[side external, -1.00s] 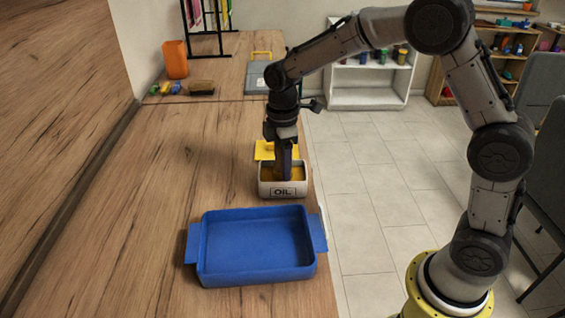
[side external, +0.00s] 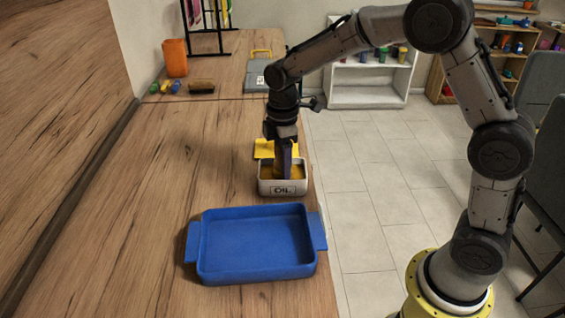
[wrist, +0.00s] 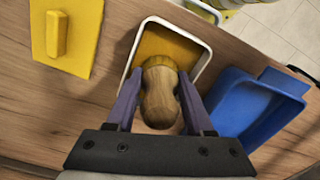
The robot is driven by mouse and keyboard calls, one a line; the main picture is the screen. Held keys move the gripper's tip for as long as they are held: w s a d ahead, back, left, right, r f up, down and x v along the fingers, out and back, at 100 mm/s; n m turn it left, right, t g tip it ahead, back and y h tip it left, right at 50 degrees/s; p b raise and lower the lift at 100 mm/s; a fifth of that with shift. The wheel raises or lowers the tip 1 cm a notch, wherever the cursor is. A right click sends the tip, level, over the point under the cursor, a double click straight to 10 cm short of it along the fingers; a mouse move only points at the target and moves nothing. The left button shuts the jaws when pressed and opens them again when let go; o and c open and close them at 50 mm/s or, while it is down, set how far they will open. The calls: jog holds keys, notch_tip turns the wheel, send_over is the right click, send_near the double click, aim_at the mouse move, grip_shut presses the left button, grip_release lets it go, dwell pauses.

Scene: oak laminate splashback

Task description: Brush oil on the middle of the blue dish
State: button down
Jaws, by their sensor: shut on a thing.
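The blue dish (side external: 257,243) stands empty on the wooden counter in the near part of the side view, with a handle on each side. It also shows at the right of the wrist view (wrist: 240,108). The white oil container (side external: 283,189), labelled OIL, stands just behind it and holds amber oil (wrist: 168,45). My gripper (side external: 284,160) is over the oil container, pointing down. In the wrist view its purple fingers (wrist: 158,105) are shut on the wooden handle of a brush (wrist: 160,98). The brush's lower end is at the oil; its bristles are mostly hidden by the handle.
A yellow plate with a raised grip (wrist: 66,38) lies beside the oil container. An orange cup (side external: 175,58), a brown brush-like block (side external: 202,87), small coloured items and a grey toolbox (side external: 258,75) stand farther back. The counter left of the dish is clear.

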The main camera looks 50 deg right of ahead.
jog(key=shift+r, duration=3.45)
